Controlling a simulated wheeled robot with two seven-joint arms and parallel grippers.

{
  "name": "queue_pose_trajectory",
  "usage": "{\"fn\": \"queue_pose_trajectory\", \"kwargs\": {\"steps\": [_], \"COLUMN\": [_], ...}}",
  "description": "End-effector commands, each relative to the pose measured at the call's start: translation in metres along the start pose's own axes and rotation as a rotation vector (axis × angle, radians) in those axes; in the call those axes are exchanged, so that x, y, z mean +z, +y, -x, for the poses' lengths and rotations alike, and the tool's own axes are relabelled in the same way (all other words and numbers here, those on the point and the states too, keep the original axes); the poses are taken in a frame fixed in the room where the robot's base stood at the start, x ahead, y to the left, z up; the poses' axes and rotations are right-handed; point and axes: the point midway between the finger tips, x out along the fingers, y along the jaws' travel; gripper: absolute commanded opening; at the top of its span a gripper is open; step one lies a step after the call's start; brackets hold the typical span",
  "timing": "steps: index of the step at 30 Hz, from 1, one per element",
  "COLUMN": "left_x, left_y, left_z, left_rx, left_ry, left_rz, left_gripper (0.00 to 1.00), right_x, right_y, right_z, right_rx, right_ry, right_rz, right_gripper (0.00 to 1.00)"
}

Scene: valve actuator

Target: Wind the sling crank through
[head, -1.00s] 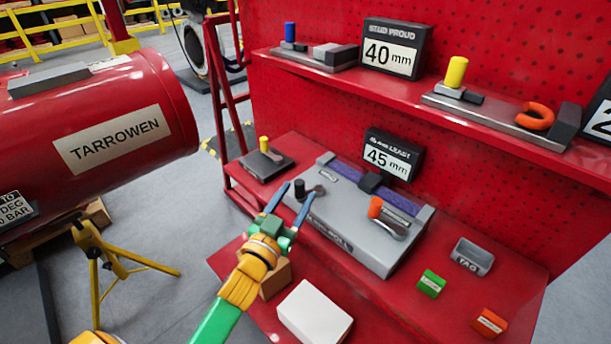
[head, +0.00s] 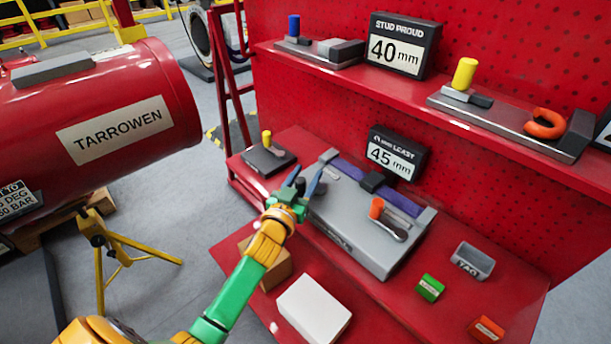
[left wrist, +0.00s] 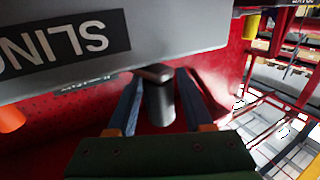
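The grey winding unit (head: 345,228) sits on the red bench, with a purple strap along its back. In the left wrist view a dark label reading "SLIN" shows on its grey body (left wrist: 170,25). The crank's dark upright knob (left wrist: 159,103) stands between my left gripper's two fingers, with small gaps visible on both sides. In the head view my left gripper (head: 300,186) is at the unit's left end, its fingers open around the knob, which they mostly hide. A second crank with an orange knob (head: 377,208) is at the unit's right. My right gripper is not in view.
A small dark block with a yellow peg (head: 267,140) stands left of the unit. A white box (head: 315,308), a brown box (head: 272,270), a green block (head: 431,288), an orange block (head: 487,329) and a grey tag tray (head: 472,261) surround it. A "45 mm" sign (head: 395,155) stands behind.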

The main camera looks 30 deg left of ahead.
Motion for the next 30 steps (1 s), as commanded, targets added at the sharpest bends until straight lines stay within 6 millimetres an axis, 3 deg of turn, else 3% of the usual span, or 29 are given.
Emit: {"fn": "queue_pose_trajectory", "kwargs": {"steps": [1,5,17,24,30], "left_x": [0.0,0.0,-0.002,-0.001,0.003], "left_y": [0.0,0.0,-0.001,-0.003,-0.003], "left_z": [0.0,0.0,-0.002,-0.008,-0.015], "left_rx": [0.0,0.0,0.054,0.216,0.389], "left_ry": [0.0,0.0,0.0,0.0,0.001], "left_rz": [0.0,-0.001,-0.007,-0.013,-0.013], "left_gripper": [0.34,0.0,0.0,0.0,0.0], "right_x": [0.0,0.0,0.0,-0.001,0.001], "right_y": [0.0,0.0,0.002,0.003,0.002], "right_z": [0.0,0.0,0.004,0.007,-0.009], "right_rx": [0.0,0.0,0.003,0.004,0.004], "right_ry": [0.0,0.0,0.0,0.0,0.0], "right_rz": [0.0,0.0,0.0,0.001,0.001], "right_gripper": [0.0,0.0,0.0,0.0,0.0]}}
